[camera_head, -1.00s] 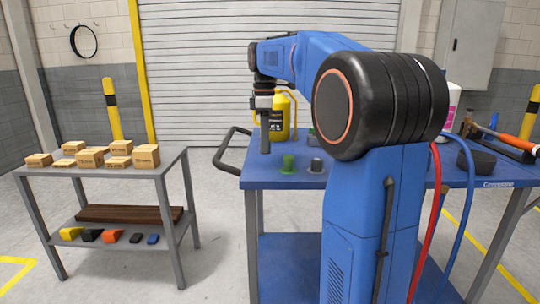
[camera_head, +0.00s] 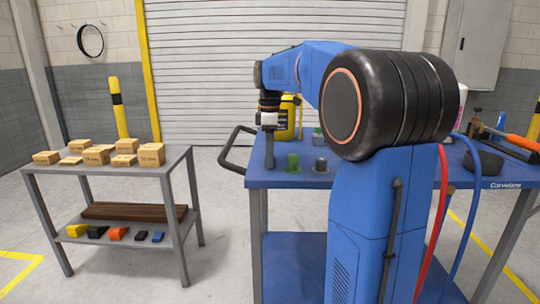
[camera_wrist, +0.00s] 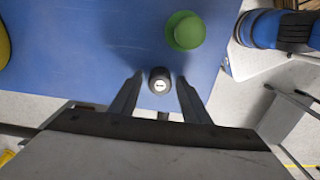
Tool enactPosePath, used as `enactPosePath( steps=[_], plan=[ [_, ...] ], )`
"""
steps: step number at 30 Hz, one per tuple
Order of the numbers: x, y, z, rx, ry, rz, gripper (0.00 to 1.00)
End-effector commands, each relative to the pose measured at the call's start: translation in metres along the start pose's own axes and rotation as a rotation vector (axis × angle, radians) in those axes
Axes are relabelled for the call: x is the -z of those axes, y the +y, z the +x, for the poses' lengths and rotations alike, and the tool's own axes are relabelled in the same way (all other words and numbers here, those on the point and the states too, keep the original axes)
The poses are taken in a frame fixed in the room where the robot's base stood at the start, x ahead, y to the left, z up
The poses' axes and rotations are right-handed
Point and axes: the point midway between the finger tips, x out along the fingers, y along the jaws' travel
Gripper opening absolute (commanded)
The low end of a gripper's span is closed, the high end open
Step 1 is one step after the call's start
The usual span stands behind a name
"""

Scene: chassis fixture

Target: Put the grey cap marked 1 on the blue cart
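In the wrist view, a dark grey round cap (camera_wrist: 159,80) with a small white mark on top sits between my fingertips; I cannot read the mark. My gripper (camera_wrist: 159,78) is open, with a visible gap on both sides of the cap. In the head view my gripper (camera_head: 269,163) points down at the left end of the blue cart (camera_head: 390,179), and the cap there is hidden by the fingers. A green cap (camera_head: 292,162) stands just right of it and also shows in the wrist view (camera_wrist: 185,30). Another dark grey piece (camera_head: 320,165) stands right of the green one.
A yellow jug (camera_head: 285,120) stands behind my gripper. A dark handle (camera_head: 229,149) sticks out from the cart's left end. A grey table (camera_head: 108,174) with cardboard boxes stands apart at the left.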

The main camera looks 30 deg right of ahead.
Motion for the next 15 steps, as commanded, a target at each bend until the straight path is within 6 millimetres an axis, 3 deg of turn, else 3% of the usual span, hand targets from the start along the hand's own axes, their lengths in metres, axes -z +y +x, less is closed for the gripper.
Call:
enactPosePath(
  steps=[10, 15],
  plan=[
    [0.000, 0.000, -0.003, 0.000, 0.000, 0.000, 0.43],
    [0.000, 0.001, -0.021, -0.002, 0.001, 0.000, 0.43]
  ],
)
